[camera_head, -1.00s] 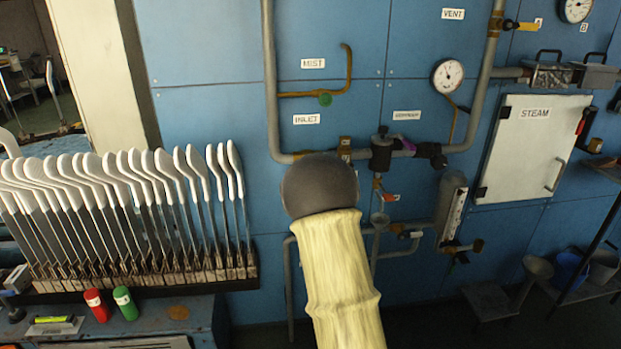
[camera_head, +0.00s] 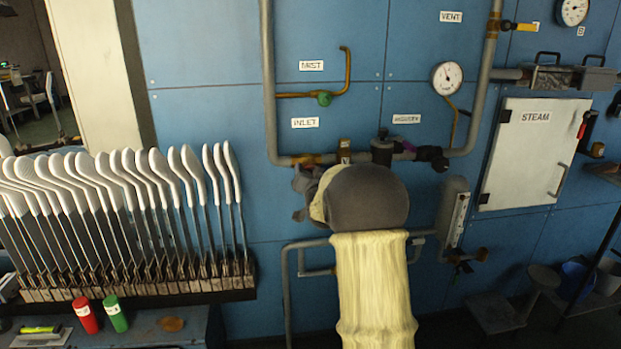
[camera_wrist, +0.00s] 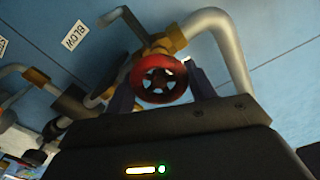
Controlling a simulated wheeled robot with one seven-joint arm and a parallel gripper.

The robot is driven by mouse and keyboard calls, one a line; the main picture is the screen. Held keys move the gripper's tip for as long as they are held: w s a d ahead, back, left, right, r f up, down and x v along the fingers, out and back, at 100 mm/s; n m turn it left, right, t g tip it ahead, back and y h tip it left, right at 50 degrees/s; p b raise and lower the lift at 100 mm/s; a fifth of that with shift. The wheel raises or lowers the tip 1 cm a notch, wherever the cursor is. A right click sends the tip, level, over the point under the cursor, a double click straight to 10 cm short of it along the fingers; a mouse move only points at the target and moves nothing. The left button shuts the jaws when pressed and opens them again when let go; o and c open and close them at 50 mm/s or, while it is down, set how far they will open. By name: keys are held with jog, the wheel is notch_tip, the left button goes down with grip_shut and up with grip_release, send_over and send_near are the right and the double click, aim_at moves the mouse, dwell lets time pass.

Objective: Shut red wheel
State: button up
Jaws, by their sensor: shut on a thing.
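The red wheel (camera_wrist: 158,78) is a small spoked handwheel on a brass valve (camera_wrist: 172,42), seen in the wrist view. My gripper (camera_wrist: 160,88) has one dark finger on each side of the wheel and is shut on it. The wheel's rim sits between the fingers, its spokes facing the camera. In the head view my own arm hides the wheel and most of my gripper.
A grey pipe (camera_wrist: 232,50) bends close beside the valve. A BLOW label (camera_wrist: 75,36) is on the blue wall. In the head view, sock boards (camera_head: 130,200) stand left, a steam cabinet (camera_head: 528,155) right, and a gauge (camera_head: 447,78) above.

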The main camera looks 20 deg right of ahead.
jog(key=m+b, duration=0.1)
jog(key=m, duration=0.2)
jog(key=f+m+b, duration=0.1)
jog(key=m, duration=0.2)
jog(key=shift+m, duration=0.3)
jog(key=m+b, duration=0.1)
jog(key=m, duration=0.2)
jog(key=shift+b, duration=0.4)
jog(key=shift+m+b, duration=0.6)
jog(key=shift+m, duration=1.3)
jog(key=o, duration=1)
jog(key=shift+r, duration=0.1)
jog(key=shift+r, duration=0.1)
jog(key=shift+s, duration=0.15)
